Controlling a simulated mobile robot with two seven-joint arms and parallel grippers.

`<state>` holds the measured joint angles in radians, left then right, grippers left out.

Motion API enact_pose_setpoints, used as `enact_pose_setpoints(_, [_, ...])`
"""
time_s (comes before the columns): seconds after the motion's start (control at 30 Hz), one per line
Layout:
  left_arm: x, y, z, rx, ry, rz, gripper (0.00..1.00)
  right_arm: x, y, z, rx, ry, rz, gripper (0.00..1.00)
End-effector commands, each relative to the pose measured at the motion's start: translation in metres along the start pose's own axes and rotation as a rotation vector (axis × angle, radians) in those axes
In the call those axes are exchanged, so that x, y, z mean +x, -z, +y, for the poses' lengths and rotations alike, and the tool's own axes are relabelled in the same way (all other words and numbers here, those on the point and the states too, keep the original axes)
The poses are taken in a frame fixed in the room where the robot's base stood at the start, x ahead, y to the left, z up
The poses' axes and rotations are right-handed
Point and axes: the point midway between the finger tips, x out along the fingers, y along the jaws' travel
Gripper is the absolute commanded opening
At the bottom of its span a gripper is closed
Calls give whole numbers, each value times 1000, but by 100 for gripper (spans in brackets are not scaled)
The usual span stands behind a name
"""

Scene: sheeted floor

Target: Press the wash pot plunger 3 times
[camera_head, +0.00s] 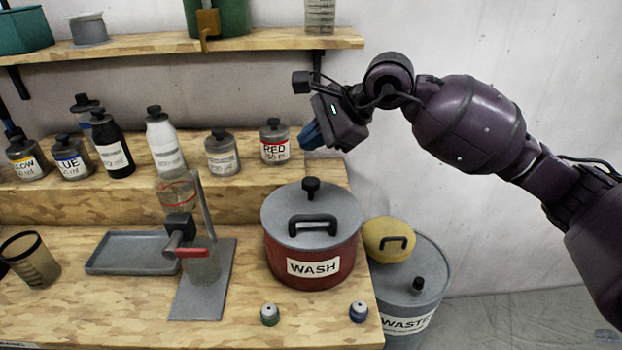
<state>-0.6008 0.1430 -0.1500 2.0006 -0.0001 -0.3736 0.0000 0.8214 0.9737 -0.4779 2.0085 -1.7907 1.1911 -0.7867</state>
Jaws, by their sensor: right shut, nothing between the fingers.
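The wash pot (283,262) is a dark red round pot with a grey lid and a white WASH label. It stands at the right front of the wooden bench. Its black plunger knob (311,187) stands up at the back of the lid, behind a black lid handle. My right gripper (308,137) is shut and empty. It hangs above and behind the plunger knob, near the RED bottle, clear of both. My left gripper is not in view.
A grey WASTE bin (425,270) with a yellow object (385,242) on top stands right of the bench. Several bottles line the raised step, including the RED bottle (275,150). A stand (205,285) with a red lever and a grey tray (130,265) are left of the pot. Two small capped vials sit in front.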

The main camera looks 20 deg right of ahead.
Motion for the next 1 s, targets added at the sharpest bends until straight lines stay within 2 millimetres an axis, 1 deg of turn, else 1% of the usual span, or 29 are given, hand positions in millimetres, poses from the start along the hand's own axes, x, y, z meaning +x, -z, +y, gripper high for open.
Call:
enact_pose_setpoints(0.3, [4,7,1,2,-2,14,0,0,0,0,0,0,0,0])
enact_pose_setpoints(1.0, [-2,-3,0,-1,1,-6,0,0,0,0,0,0,-1,0])
